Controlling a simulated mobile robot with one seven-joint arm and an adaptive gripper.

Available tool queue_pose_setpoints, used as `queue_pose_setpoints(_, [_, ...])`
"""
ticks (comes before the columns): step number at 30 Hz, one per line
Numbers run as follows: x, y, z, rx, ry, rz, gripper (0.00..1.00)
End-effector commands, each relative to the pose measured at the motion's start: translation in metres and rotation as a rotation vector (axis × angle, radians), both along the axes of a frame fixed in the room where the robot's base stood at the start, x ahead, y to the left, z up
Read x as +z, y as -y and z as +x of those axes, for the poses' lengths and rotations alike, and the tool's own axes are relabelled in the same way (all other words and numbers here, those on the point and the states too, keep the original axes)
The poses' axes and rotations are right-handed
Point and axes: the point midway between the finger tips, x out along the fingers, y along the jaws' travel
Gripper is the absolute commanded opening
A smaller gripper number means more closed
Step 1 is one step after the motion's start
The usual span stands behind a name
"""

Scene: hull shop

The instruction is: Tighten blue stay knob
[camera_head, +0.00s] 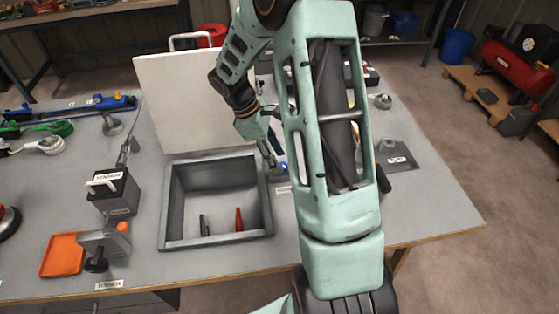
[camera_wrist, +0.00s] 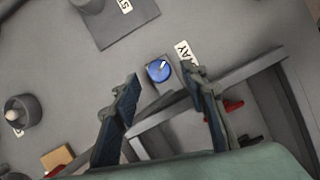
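The blue stay knob (camera_wrist: 159,69) shows in the wrist view as a round blue disc with a white pointer mark, on a small grey base. A white label (camera_wrist: 187,51) beside it is partly covered by a finger; the letters "AY" show. My gripper (camera_wrist: 160,80) is open and empty. Its two dark fingers stand apart on either side of the knob's line, and I cannot tell its height above the knob. In the head view a bit of the blue knob (camera_head: 284,167) shows beside the box, with my gripper (camera_head: 275,158) just over it, partly hidden by my arm.
A grey open box (camera_head: 168,215) holds a red and a dark item. A white lid panel (camera_head: 190,100) stands raised behind it. A grey plate (camera_head: 400,158) lies to the right. Left are a dark block with a handle (camera_head: 113,192) and an orange tray (camera_head: 62,254).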

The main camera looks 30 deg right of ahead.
Motion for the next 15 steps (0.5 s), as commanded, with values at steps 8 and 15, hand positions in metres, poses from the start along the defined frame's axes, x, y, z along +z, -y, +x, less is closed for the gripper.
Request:
queue_pose_setpoints(8, [-0.021,0.008,-0.004,0.000,0.000,0.000,0.40])
queue_pose_setpoints(15, [-0.022,0.008,-0.004,-0.001,0.001,-0.001,0.40])
